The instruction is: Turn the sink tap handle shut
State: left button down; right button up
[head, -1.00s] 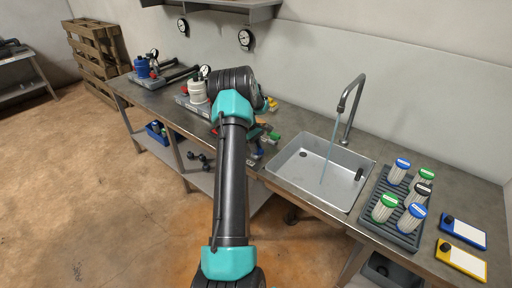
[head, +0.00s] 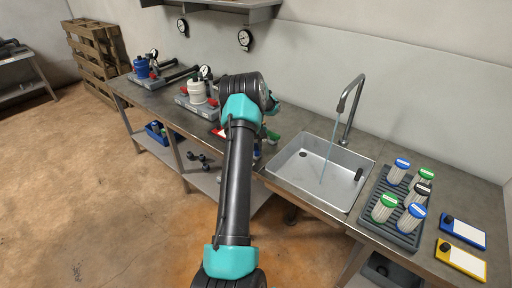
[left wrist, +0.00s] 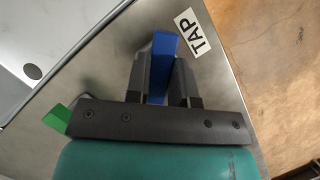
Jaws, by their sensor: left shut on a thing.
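The blue tap handle (left wrist: 165,42) stands beside a white label reading TAP (left wrist: 193,32) in the left wrist view. My left gripper (left wrist: 160,75) is shut on the blue handle, one dark finger on each side of it. In the head view my left arm hides most of the gripper and handle. A thin stream of water (head: 329,145) runs from the grey spout (head: 352,105) into the sink (head: 305,172). My right gripper is in neither view.
A green handle (left wrist: 57,118) shows just left of my gripper in the left wrist view. A rack (head: 393,228) of capped filters stands right of the sink, with blue and yellow boards beyond. Canister units (head: 197,92) stand at the back left.

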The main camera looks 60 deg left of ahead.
pick_arm(q)
jog(key=m+g+y, duration=0.1)
jog(key=m, duration=0.3)
jog(key=shift+m, duration=0.3)
jog(key=m+g+y, duration=0.1)
jog(key=m, duration=0.3)
jog(key=shift+w+d, duration=0.1)
jog(key=shift+m, duration=0.3)
jog(key=c, duration=1)
grip_release()
jog(key=v, duration=1.7)
jog(key=shift+w+d+r, duration=0.1)
jog(key=shift+w+d, duration=0.15)
jog(key=shift+w, duration=0.2)
